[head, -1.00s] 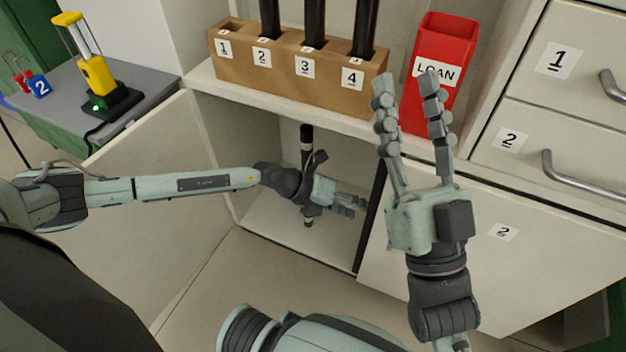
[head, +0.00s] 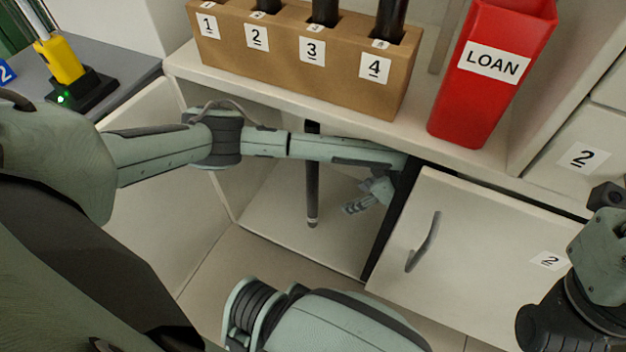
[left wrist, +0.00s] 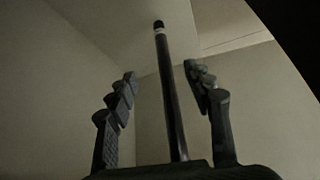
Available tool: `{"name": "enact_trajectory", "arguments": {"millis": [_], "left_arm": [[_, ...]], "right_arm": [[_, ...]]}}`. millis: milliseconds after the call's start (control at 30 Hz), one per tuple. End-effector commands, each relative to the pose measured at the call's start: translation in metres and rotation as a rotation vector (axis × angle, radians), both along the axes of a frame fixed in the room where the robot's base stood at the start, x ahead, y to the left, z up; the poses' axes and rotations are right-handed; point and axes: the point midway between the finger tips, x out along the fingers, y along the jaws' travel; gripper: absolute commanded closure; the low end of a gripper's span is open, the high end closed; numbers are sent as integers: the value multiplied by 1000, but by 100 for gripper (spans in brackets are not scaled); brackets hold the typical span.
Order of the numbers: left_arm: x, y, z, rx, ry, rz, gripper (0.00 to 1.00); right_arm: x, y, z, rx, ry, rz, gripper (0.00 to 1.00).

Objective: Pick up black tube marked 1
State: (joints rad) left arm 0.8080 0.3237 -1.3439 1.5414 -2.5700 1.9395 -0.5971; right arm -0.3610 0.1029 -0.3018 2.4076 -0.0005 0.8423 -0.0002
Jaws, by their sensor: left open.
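A black tube (head: 312,185) stands upright inside the open cupboard; no number on it is readable. My left gripper (head: 362,200) is open inside the cupboard, to the right of the tube in the head view, partly hidden under my forearm. I cannot tell how far the tube is from the fingers.
On the shelf above stand a brown rack (head: 285,70) labelled 1 to 4, with black tubes in slots 2, 3 and 4, and a red LOAN bin (head: 490,70). A cupboard door (head: 470,260) marked 2 is on the right. A yellow device (head: 60,60) stands at left.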

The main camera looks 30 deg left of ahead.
Motion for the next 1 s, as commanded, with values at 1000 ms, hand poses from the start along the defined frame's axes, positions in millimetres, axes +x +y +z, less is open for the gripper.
{"name": "enact_trajectory", "arguments": {"millis": [1000], "left_arm": [[16,119,-12,0,2,2,49]], "right_arm": [[-7,-2,-4,7,-69,0,60]]}}
